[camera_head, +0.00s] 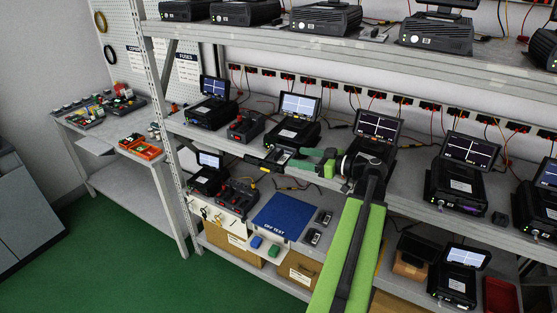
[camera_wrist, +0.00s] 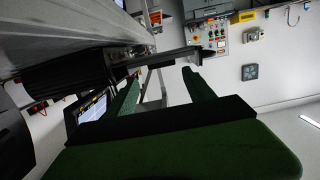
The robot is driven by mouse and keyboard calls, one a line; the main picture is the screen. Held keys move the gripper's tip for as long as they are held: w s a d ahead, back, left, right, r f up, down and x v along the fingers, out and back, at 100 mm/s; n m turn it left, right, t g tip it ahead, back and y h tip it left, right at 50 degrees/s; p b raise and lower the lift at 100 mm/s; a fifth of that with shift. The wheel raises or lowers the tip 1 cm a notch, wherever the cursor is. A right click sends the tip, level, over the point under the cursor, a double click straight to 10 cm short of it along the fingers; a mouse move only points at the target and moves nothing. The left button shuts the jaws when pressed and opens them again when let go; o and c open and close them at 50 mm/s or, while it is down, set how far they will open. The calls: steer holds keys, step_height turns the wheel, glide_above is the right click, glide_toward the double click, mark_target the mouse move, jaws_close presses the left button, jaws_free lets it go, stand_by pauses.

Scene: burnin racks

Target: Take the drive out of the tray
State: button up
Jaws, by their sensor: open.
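My gripper (camera_head: 300,160) reaches left from my green arm, at the front edge of the middle shelf. In the wrist view its two green fingers (camera_wrist: 163,88) stand apart with nothing seen clasped between them. A dark, flat tray-like part (camera_head: 263,164) lies just left of the fingers, in front of a black unit with a lit screen (camera_head: 299,105). In the wrist view a dark bar, apparently the same tray (camera_wrist: 165,56), sticks out past the fingertips from a black unit (camera_wrist: 75,75). I cannot make out the drive clearly.
More black units with screens (camera_head: 377,124) stand along the middle shelf (camera_head: 225,143). Below are a blue mat (camera_head: 284,215), a red-knobbed box (camera_head: 236,197) and cardboard boxes (camera_head: 300,268). A side table (camera_head: 130,168) holds an orange bin (camera_head: 141,148). The green floor at left is clear.

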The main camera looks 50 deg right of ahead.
mark_target(285, 159)
steer(key=x, duration=0.6)
steer(key=shift+w+a+b, duration=0.2)
steer(key=shift+w+b, duration=0.05)
steer(key=shift+b, duration=0.05)
steer(key=c, duration=1.2)
steer(key=shift+r, duration=0.15)
